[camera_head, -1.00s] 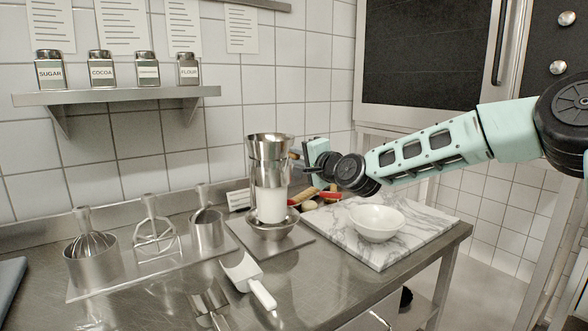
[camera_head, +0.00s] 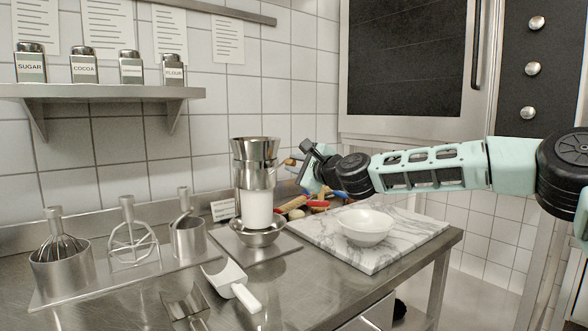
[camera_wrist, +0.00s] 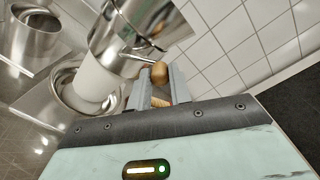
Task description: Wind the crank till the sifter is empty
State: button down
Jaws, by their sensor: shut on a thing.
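The sifter (camera_head: 256,150) is a shiny metal cylinder standing upright over a steel bowl (camera_head: 268,240). A white column (camera_head: 257,209), seemingly falling powder, fills the space between them. The sifter also shows in the wrist view (camera_wrist: 130,32); its inside is hidden in both views. The crank's round wooden knob (camera_wrist: 159,70) sits on a thin metal rod at the sifter's side. My gripper (camera_wrist: 157,82) is shut on the knob, which shows between its fingertips. In the head view my gripper (camera_head: 296,163) is to the right of the sifter.
A white bowl (camera_head: 365,228) stands on the marble board (camera_head: 408,243) below my arm. A white scoop (camera_head: 232,284) lies in front of the sifter. A shelf (camera_head: 110,91) with jars hangs on the wall.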

jog(key=shift+f, duration=0.1)
dwell(0.5)
jog(key=c, duration=1.3)
grip_release()
jog(key=shift+d, duration=0.1)
jog(key=b+v, duration=0.3)
jog(key=v, duration=1.4)
jog(key=shift+s, duration=0.2)
